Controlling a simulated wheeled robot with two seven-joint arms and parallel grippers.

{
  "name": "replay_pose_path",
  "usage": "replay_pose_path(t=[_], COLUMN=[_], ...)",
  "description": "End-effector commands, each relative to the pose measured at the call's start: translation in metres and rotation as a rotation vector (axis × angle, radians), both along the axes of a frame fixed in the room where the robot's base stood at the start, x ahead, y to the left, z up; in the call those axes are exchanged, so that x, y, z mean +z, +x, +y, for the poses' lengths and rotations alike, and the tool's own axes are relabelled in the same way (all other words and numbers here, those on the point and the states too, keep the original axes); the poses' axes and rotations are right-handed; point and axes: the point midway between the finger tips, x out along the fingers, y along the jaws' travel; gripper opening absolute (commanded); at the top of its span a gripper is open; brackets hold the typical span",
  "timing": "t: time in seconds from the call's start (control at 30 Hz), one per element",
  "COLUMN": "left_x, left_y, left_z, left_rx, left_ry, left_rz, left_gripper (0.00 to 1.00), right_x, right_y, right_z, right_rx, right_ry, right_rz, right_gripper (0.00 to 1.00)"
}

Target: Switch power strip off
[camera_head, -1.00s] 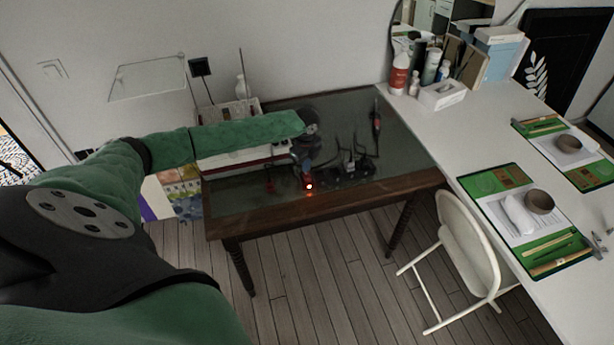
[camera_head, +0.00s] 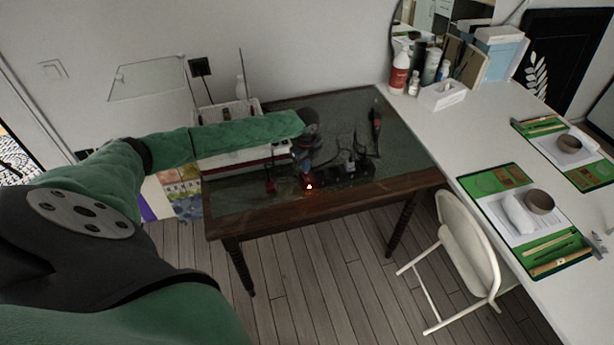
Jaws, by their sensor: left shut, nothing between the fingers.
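A dark power strip (camera_head: 340,174) with plugs and cords lies on the glass-topped wooden table, near its front edge. A red light (camera_head: 309,186) glows at its left end. My left arm reaches in from the left over the table, and my left gripper (camera_head: 305,174) points down at that lit end. The fingers are shut with nothing between them. They are small and dark here, and whether they touch the switch I cannot tell. My right gripper is out of view.
A white box (camera_head: 232,163) stands behind and under my left forearm on the table (camera_head: 262,219). A dark red-tipped tool (camera_head: 376,118) lies at the right. A white desk (camera_head: 575,295) with craft mats and a white chair (camera_head: 470,250) stand to the right.

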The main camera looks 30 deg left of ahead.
Motion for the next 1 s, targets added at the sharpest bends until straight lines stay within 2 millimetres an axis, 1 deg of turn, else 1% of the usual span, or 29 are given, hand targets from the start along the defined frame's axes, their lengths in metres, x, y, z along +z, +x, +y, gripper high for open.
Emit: replay_pose_path(t=[1.0], left_x=[-0.013], left_y=[0.0], left_z=[0.0], left_rx=[0.0], left_ry=[0.0], left_rz=[0.0], left_gripper=[0.0], right_x=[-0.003], right_y=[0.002], right_z=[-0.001], right_rx=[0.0], right_ry=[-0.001], right_rz=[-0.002], right_gripper=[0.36])
